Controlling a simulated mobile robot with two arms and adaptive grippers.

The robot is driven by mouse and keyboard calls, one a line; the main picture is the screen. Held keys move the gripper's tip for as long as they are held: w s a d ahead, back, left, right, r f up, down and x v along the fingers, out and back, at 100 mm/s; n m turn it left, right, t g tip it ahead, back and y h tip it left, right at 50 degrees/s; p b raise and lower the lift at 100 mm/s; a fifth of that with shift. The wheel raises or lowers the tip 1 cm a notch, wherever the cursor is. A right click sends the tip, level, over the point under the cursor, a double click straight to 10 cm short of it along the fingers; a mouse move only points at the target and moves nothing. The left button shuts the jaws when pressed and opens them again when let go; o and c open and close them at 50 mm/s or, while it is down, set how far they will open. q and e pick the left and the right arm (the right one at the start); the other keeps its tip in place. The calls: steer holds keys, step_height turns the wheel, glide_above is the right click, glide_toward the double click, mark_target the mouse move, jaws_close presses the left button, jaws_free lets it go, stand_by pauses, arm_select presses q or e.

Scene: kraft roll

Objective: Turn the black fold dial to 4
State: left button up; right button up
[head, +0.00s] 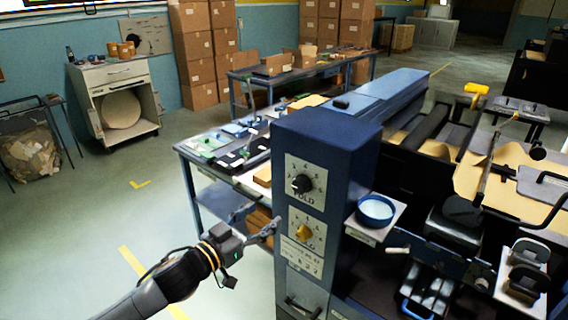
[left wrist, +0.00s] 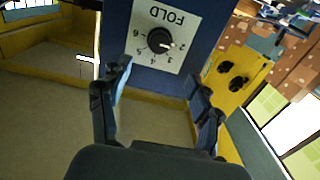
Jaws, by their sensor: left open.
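The black fold dial (head: 301,184) sits on a pale plate marked FOLD on the front of the blue machine column. In the left wrist view the dial (left wrist: 159,40) appears upside down, with its white pointer mark toward the 2. The 4 lies at the bottom of the plate there. My left gripper (head: 264,232) is left of the column and lower than the dial. In the left wrist view its two fingers (left wrist: 162,98) are spread and empty, apart from the dial. My right gripper is not in view.
A blue round dish (head: 375,210) stands on a small shelf right of the column. A worktable (head: 184,150) with several items stands behind. Open floor lies to the left.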

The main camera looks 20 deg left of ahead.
mark_target(298, 186)
arm_select(q)
steer(key=p+x, duration=0.1)
steer(key=x, duration=0.3)
steer(key=p+x, duration=0.1)
steer(key=x, duration=0.3)
steer(key=r+p+x, duration=0.1)
steer(key=x, duration=0.3)
steer(key=shift+w+d+p, duration=0.1)
steer(key=shift+w+p, duration=0.2)
steer(key=shift+w, duration=0.05)
steer(key=shift+w+d, duration=0.2)
steer(key=shift+w, duration=0.35)
steer(key=c, duration=1.1)
